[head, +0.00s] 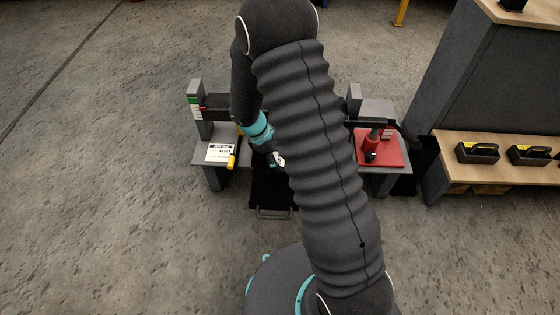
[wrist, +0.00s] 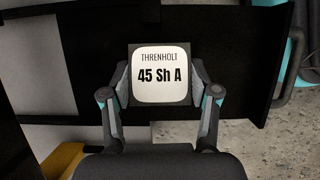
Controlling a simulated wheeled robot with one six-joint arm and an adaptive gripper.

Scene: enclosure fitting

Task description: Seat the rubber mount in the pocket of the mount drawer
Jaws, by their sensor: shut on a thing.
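The rubber mount (wrist: 160,76) is a dark square block with a white label reading "THRENHOLT 45 Sh A". In the wrist view my gripper (wrist: 161,92) is shut on it, one finger on each side. The mount drawer (wrist: 228,58) is a black tray behind the mount, with its handle (wrist: 297,62) at the right. In the head view the black drawer (head: 268,195) sticks out, its handle (head: 274,214) toward me, and my gripper (head: 277,160) is over its inner part. The pocket is not visible. I cannot tell whether the mount touches the drawer.
A grey bench (head: 207,163) flanks the drawer, with a white label card (head: 221,152) and a yellow piece (head: 232,161) at left. A red plate (head: 394,158) with a red-and-black device lies at right. A wooden shelf (head: 463,143) holds black boxes. The front floor is clear.

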